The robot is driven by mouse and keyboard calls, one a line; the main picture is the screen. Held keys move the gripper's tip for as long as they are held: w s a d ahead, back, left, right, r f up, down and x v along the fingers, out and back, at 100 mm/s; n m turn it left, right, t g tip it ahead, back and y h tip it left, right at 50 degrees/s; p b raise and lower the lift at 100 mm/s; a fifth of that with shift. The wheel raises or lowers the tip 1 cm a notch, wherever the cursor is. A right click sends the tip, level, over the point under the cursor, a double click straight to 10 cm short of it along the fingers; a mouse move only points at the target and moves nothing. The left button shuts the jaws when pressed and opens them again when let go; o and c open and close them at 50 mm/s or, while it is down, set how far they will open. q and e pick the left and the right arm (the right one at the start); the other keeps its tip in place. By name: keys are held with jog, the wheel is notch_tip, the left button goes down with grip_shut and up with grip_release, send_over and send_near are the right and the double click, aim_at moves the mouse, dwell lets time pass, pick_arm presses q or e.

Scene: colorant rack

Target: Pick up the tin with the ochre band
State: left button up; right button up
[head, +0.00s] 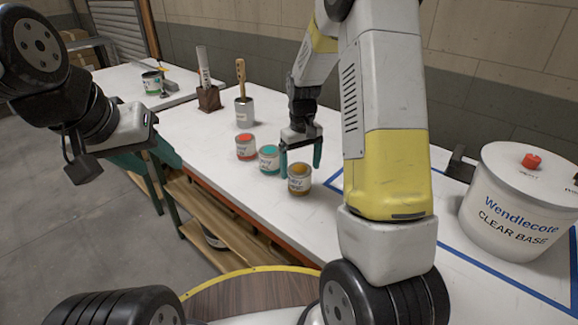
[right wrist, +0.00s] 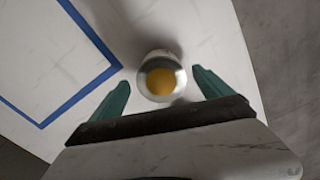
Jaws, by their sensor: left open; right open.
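The tin with the ochre band (head: 299,181) stands upright on the white table, the nearest of three small tins. In the right wrist view its round ochre top (right wrist: 161,82) lies between and slightly beyond the fingertips. My right gripper (head: 301,165) is open, its green fingers pointing down just behind and above this tin; nothing is held. In the right wrist view the open fingers of my right gripper (right wrist: 163,88) show either side of the tin, with gaps. My left gripper (head: 82,163) is open and empty, off the table at the left.
A teal-topped tin (head: 269,159) and a red-topped tin (head: 246,148) stand close by to the left. Behind them are a grey can with a brush (head: 244,112) and a dark block (head: 209,99).

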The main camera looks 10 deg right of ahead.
notch_tip(320, 180, down, 5)
jog(key=shift+r, duration=0.15)
jog(key=c, duration=1.6)
jog(key=shift+r, duration=0.15)
